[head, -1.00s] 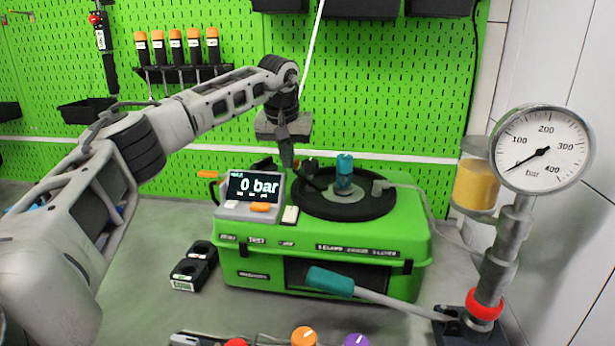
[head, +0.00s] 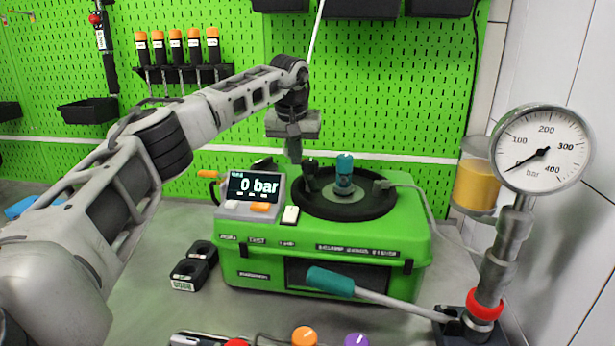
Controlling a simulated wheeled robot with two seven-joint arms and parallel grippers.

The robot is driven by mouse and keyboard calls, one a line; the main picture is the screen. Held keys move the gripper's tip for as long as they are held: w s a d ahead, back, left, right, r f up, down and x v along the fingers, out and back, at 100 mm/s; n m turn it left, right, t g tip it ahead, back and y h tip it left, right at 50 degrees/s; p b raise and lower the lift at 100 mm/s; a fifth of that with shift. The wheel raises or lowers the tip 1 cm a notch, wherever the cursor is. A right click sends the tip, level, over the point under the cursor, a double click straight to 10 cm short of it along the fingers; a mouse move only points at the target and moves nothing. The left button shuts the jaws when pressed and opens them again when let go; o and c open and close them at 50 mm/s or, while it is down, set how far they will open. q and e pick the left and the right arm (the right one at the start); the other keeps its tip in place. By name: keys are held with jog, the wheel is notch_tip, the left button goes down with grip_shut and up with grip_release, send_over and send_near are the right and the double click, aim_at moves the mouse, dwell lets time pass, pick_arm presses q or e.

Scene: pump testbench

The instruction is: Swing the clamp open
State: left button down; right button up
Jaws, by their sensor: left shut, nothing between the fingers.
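The green test bench case (head: 330,235) stands on the table with a round black plate (head: 350,208) on top. A teal cylinder (head: 344,170) stands upright at the plate's middle. A small dark upright part (head: 311,168), perhaps the clamp, is at the plate's back left, left of the teal cylinder; its shape is too small to make out. My left gripper (head: 294,157) points down just left of and slightly above this dark part. Its fingers are shut and empty. I cannot tell whether they touch the part. My right gripper is not in view.
A display reading 0 bar (head: 252,187) sits at the case's left. A teal-handled lever (head: 330,282) crosses the front right, beside the pressure gauge (head: 543,150). A black block with holes (head: 194,265) lies left of the case. A green pegboard (head: 400,90) stands behind.

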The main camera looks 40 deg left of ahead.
pick_arm(q)
jog(key=shift+w+d, duration=0.2)
jog(key=shift+w, duration=0.1)
jog(key=shift+s+a+r, duration=0.1)
jog(key=shift+r, duration=0.1)
jog(key=shift+s+a+r, duration=0.1)
jog(key=shift+s+r, duration=0.1)
jog(key=shift+r, duration=0.15)
notch_tip(320, 180, up, 8)
dwell(0.9)
dwell(0.4)
